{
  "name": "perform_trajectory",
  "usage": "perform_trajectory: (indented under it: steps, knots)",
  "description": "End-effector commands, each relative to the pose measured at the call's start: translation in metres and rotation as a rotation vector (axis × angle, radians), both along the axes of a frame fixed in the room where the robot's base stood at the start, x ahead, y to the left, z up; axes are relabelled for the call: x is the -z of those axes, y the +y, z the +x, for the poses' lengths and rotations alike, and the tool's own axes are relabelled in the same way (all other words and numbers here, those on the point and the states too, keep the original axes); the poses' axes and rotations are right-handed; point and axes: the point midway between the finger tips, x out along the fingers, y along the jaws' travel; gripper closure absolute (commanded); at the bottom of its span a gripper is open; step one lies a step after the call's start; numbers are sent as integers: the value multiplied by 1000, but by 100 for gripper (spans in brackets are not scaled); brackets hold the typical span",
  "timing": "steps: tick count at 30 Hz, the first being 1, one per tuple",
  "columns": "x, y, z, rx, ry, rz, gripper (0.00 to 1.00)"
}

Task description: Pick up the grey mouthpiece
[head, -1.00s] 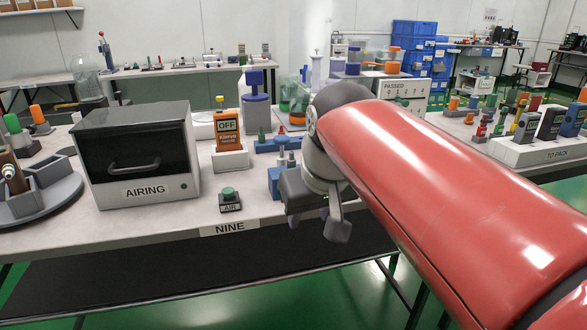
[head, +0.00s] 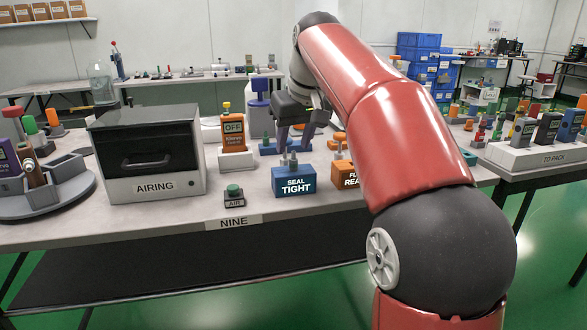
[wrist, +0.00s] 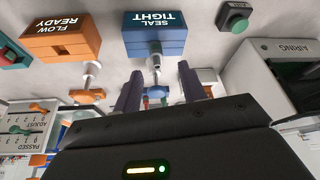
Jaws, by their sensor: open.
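A blue block marked SEAL TIGHT (head: 294,181) stands near the table's front edge. A small grey piece (wrist: 156,60) sticks up from it in the wrist view, in line with the gap between my fingers. It looks like the mouthpiece, but I cannot tell for sure. An orange block marked FLOW READY (head: 345,176) stands to its right, partly hidden by my arm, with a pale grey piece (wrist: 92,68) on it. My gripper (head: 295,143) is open, its purple fingers pointing down behind the blue block.
The black AIRING box (head: 147,150) and the orange OFF tester (head: 235,135) stand to the left. A small AIR button (head: 234,195) sits at the front edge. A divided grey tray (head: 60,185) is far left. Table space between the button and blue block is clear.

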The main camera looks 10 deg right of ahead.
Motion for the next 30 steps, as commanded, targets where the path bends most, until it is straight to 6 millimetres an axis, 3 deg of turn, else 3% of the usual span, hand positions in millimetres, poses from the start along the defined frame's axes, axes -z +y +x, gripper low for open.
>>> perform_trajectory:
  steps: [1, 6, 16, 25, 30]
  knots:
    - [12, -1, 1, 1, 3, 1, 59]
    - [33, -1, 8, 0, 1, 1, 59]
    - [37, 0, 11, 1, 0, 0, 60]
    - [37, 0, 11, 1, 0, 0, 99]
    - [37, 0, 11, 1, 0, 0, 100]
